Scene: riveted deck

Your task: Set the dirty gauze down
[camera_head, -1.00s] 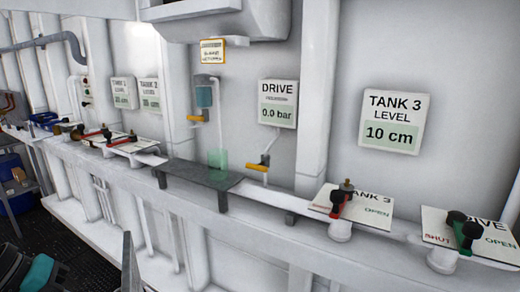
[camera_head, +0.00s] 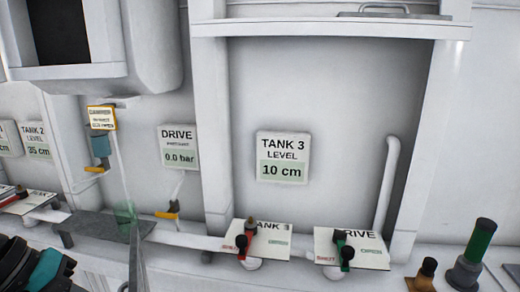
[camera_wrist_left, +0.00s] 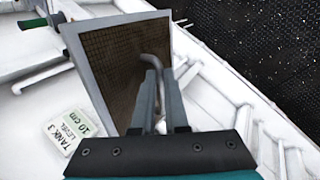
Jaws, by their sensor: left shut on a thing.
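The dirty gauze (camera_wrist_left: 112,68) is a grey-framed panel with brown mesh, with a bent grey handle. My left gripper (camera_wrist_left: 158,88) is shut on that handle in the left wrist view, holding the panel off to its far side. In the head view a thin grey upright edge (camera_head: 137,262) at the bottom looks like the same gauze seen nearly edge-on. My left wrist, black and teal, shows at the lower left there; its fingertips are not clear. My right gripper is in neither view.
A dark grey flat plate (camera_head: 90,224) on the ledge carries a translucent green block (camera_head: 125,212). Valve boards for Tank 3 (camera_head: 272,244) and Drive (camera_head: 372,252) stand to its right. Wall signs hang above.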

